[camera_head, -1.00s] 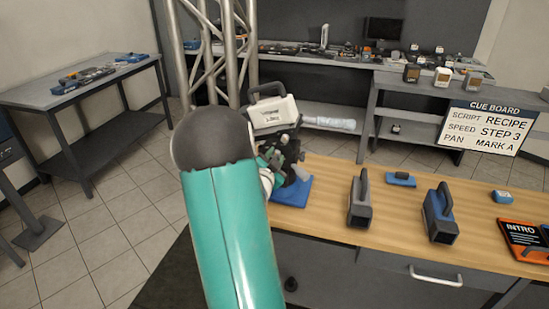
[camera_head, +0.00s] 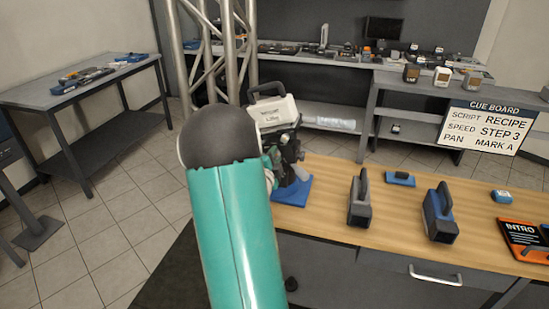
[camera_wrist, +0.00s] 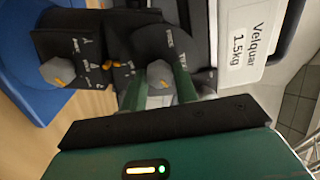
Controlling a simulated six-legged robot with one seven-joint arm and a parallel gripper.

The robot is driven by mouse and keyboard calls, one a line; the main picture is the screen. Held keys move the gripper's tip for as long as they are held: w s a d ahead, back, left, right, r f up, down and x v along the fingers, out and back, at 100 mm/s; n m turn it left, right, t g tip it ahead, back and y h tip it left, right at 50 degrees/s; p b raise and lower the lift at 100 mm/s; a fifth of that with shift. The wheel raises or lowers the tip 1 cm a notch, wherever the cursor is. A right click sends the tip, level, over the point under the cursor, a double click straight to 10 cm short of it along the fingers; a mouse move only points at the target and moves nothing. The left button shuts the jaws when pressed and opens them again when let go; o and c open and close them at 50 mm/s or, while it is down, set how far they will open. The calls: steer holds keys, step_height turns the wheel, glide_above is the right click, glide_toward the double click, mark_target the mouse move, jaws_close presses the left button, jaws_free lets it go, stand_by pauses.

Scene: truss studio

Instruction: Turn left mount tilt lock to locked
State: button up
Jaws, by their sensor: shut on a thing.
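The left mount (camera_head: 287,150) is a dark device on a blue base plate (camera_head: 292,191) at the left end of the wooden counter. It carries a white box (camera_head: 278,112); its label reads "Velquar 1.5kg" in the wrist view (camera_wrist: 247,40). My gripper (camera_wrist: 160,92) is shut on a grey knob (camera_wrist: 160,74) on the mount's dark body. Its green fingers hide part of this knob, and its setting cannot be read. A second grey knob (camera_wrist: 57,72) with small orange marks beside it sits to the left, apart from my fingers.
Two dark handled devices (camera_head: 360,199) (camera_head: 440,213) stand on the counter to the right of the mount. A cue board (camera_head: 487,127) stands behind the counter. A metal truss (camera_head: 213,60) rises behind my arm. The counter between the mount and the first device is clear.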

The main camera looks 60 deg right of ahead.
steer(key=shift+a, duration=0.1)
steer(key=o, duration=1)
steer(key=shift+c, duration=0.2)
steer(key=s+a, duration=0.2)
steer(key=a, duration=1.1)
steer(key=shift+a, duration=0.3)
steer(key=shift+s, duration=0.1)
